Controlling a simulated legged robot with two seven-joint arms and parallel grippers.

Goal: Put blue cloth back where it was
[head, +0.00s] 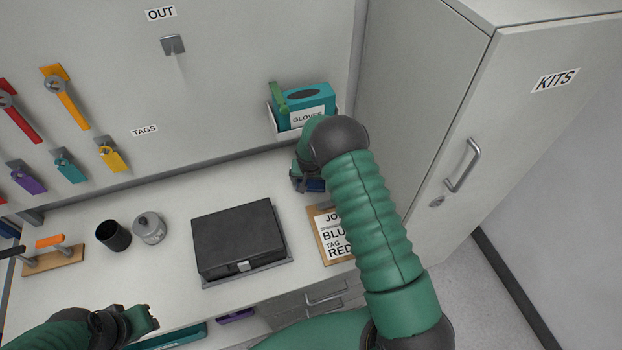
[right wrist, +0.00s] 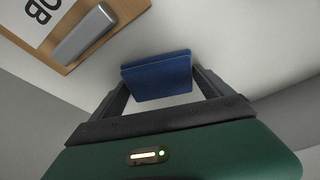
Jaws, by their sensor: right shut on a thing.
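The blue cloth (right wrist: 158,76) is a folded dark blue block between the two black fingers of my right gripper (right wrist: 160,90) in the right wrist view. The gripper is shut on it. In the head view a small part of the blue cloth (head: 315,185) shows below my right gripper (head: 304,182), close to the bench near the back wall; my arm hides the rest. I cannot tell whether the cloth touches the bench. My left gripper (head: 142,320) is at the lower left, over the bench's front edge; its jaw opening is unclear.
A clipboard (head: 312,220) lies just in front of the right gripper. A teal glove box (head: 318,98) sits in a wall holder above it. A black case (head: 238,238), a grey canister (head: 149,228) and a black cup (head: 113,236) stand left. A KITS cabinet (head: 415,100) bounds the right.

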